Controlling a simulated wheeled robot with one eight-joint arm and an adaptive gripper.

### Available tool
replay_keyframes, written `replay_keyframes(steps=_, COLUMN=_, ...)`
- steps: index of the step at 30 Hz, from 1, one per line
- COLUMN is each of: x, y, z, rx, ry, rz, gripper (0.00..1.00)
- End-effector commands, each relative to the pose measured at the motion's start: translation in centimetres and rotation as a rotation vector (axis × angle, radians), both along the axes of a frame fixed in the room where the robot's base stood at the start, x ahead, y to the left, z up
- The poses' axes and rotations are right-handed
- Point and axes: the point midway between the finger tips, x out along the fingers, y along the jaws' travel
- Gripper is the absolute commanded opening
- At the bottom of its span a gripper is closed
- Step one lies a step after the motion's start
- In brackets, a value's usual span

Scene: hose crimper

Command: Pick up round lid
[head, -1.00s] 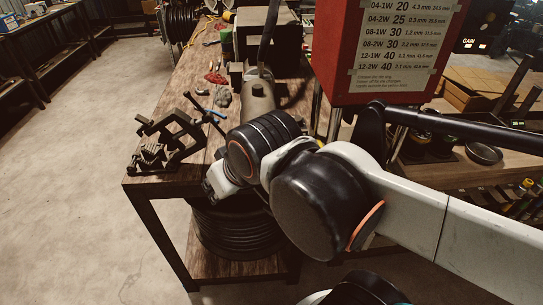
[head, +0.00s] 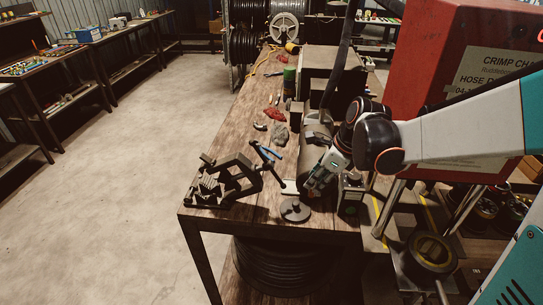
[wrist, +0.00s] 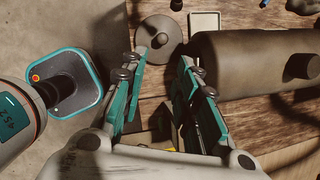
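The round lid (head: 295,210) is a flat grey disc with a small knob in its middle. It lies on the wooden bench near the front edge. My gripper (head: 316,182) is above and just right of it in the head view, pointing down. The fingers look apart from the lid.
A grey cylinder (head: 316,138) lies on the bench behind my gripper; it is large at right in the wrist view (wrist: 255,62). A dark metal clamp (head: 228,180) stands left of the lid. A red machine (head: 440,70) rises at right. Bare wood (head: 262,212) lies left of the lid.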

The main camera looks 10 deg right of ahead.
Motion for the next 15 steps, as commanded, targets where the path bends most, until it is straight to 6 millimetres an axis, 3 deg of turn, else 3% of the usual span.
replay_keyframes(steps=8, x=1.2, y=-0.5, z=-2.0, rx=0.081, ry=0.063, rz=-0.154, gripper=0.28)
replay_keyframes(steps=15, x=2.4, y=0.7, z=-6.2, rx=0.081, ry=0.062, rz=-0.153, gripper=0.28)
